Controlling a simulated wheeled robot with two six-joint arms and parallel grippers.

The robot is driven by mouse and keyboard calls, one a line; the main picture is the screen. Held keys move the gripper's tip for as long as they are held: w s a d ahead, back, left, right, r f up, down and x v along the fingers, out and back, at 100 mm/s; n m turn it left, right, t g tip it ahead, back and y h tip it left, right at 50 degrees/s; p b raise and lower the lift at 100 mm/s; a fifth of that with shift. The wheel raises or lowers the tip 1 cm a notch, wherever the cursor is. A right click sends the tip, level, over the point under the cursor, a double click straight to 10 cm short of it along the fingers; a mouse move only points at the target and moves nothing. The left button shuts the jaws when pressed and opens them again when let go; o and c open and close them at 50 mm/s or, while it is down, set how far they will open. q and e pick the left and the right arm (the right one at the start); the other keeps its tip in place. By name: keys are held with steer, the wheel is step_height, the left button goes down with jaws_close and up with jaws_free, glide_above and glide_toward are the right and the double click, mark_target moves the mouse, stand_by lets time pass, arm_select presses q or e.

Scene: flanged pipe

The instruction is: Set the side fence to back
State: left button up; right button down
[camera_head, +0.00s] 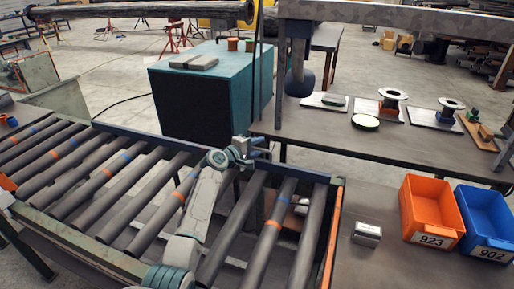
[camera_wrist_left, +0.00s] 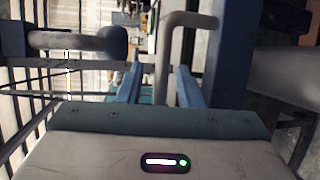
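My left gripper (camera_head: 258,147) reaches over the roller conveyor (camera_head: 100,227) to its far edge, near the dark bench. In the left wrist view its two blue-grey fingers (camera_wrist_left: 158,85) stand apart, with no object clearly held between them. A second grey bar with a rounded end (camera_wrist_left: 85,40) is at the upper left. A blue upright (camera_wrist_left: 228,50) stands to the right. I cannot tell for certain which part is the side fence. My right gripper is not in view.
A dark workbench (camera_head: 350,147) with plates and spools stands behind the conveyor. A grey post with a dark rounded end (camera_head: 298,85) hangs over it. Orange (camera_head: 432,212) and blue (camera_head: 487,225) bins and a small metal block (camera_head: 367,233) sit at the right. A teal cabinet (camera_head: 210,90) stands behind.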

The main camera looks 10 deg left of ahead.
arm_select(q)
steer(key=p+v, duration=0.6)
steer(key=v, duration=0.4)
steer(key=shift+s+a+p, duration=0.2)
steer(key=shift+s+p, duration=0.15)
